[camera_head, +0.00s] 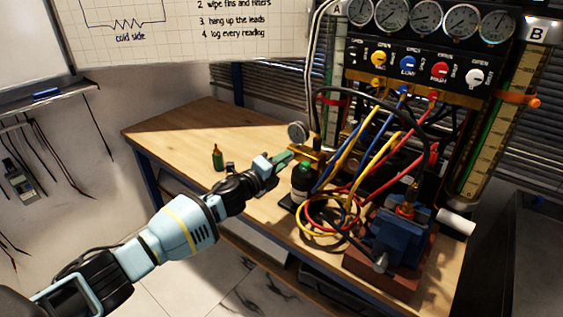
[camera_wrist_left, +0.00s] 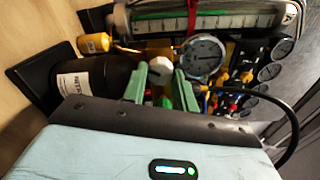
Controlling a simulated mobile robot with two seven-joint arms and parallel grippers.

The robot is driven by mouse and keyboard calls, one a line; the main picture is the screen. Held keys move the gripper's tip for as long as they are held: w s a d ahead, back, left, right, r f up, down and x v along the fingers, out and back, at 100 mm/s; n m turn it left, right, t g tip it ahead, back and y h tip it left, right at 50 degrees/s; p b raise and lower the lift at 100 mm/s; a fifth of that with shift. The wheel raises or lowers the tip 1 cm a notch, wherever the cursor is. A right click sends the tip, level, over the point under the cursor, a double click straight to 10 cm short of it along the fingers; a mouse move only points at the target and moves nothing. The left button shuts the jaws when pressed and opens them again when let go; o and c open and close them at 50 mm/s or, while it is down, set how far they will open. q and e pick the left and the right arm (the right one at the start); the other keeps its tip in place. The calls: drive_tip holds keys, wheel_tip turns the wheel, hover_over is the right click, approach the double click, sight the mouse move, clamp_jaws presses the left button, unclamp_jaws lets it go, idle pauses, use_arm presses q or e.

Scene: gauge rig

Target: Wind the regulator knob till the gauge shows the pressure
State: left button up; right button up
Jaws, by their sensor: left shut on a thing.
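The regulator knob (camera_wrist_left: 160,70) is a pale, rounded cap between the two green fingers of my left gripper (camera_wrist_left: 162,90) in the left wrist view. The left gripper (camera_head: 285,158) is shut on it. In the head view I cannot make out the knob behind the fingers. A round white-faced gauge (camera_head: 298,131) stands just above and beyond the gripper. It also shows in the wrist view (camera_wrist_left: 203,56), close to the knob, with its dial too small to read. My right gripper is not in view.
A black bottle (camera_head: 302,185) stands close to the left gripper. Coiled coloured hoses (camera_head: 335,215) and a blue vise (camera_head: 398,232) fill the right side. The gauge panel (camera_head: 425,60) rises behind.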

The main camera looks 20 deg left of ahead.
use_arm(q)
drive_tip(key=o, duration=1)
drive_tip(key=p+v, duration=0.1)
drive_tip(key=v, duration=0.7)
